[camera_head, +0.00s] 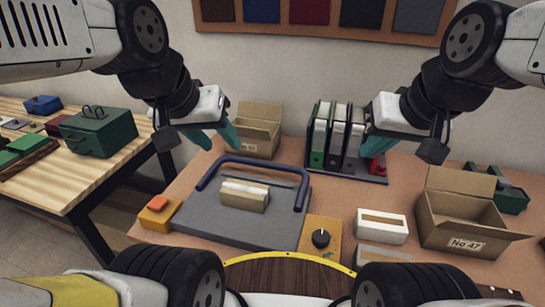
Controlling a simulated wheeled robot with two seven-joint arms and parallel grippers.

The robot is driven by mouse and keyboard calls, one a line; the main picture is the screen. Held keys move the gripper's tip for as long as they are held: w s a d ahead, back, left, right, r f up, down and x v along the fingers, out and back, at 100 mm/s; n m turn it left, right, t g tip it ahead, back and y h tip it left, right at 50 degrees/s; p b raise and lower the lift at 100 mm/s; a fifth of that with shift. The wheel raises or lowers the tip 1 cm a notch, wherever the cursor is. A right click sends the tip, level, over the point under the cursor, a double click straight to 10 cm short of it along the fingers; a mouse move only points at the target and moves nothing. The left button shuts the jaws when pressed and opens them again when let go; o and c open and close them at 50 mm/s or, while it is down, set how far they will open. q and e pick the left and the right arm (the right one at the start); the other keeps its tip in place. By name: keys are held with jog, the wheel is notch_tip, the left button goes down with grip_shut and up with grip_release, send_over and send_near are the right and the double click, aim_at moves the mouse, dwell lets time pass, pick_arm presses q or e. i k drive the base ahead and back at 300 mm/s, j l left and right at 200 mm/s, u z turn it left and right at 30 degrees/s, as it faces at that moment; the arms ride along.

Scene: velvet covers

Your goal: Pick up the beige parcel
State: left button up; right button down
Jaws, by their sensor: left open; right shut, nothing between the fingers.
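The beige parcel (244,195) lies on a flat grey plate (265,231) with a blue tubular handle, in the middle of the table. My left gripper (217,138) is open above and behind the plate's left side, apart from the parcel and in front of a small open cardboard box. My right gripper (370,155) is shut and empty in front of the binders at the back right. Its fingertips are partly hidden by its own body.
An open cardboard box marked No 47 (460,243) stands at the right. A smaller open box (262,135) and several binders (337,135) stand at the back. A white box (382,226), a yellow dial box (320,238) and an orange-button box (159,213) flank the plate.

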aim_at(254, 196)
jog(key=l+u, duration=0.2)
jog(key=u, duration=0.25)
jog(key=k+l+u, duration=0.1)
jog(key=u, duration=0.35)
jog(key=k+l+u, duration=0.15)
jog(key=u, duration=0.3)
